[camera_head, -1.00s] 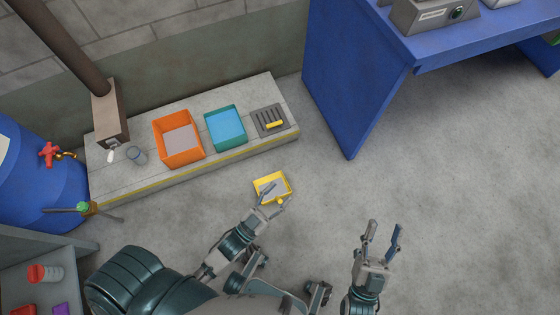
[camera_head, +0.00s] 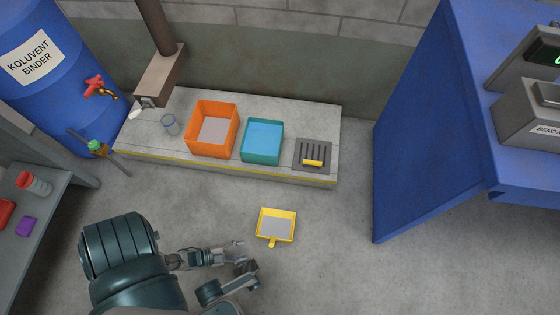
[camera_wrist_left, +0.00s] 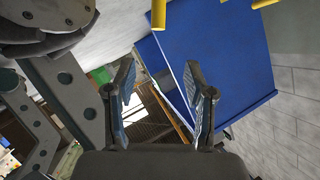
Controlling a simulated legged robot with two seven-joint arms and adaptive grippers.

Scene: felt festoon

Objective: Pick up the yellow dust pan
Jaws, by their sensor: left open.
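The yellow dust pan (camera_head: 263,219) lies on the concrete floor in the head view, in front of the low platform. It has a grey inside, and its short handle points toward me. My left gripper (camera_head: 238,253) is just left of and nearer to me than the pan, apart from it in the picture. In the left wrist view its two fingers (camera_wrist_left: 160,68) are spread with nothing between them. Yellow pieces (camera_wrist_left: 158,14) show at the top of that view; I cannot tell what they belong to. My right gripper is not in view.
A concrete platform (camera_head: 190,164) behind holds an orange bin (camera_head: 198,142), a teal bin (camera_head: 262,155), a grey grate (camera_head: 313,148) and a glass (camera_head: 170,124). A blue bench (camera_head: 420,130) stands right, a blue barrel (camera_head: 50,90) left. The floor around the pan is clear.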

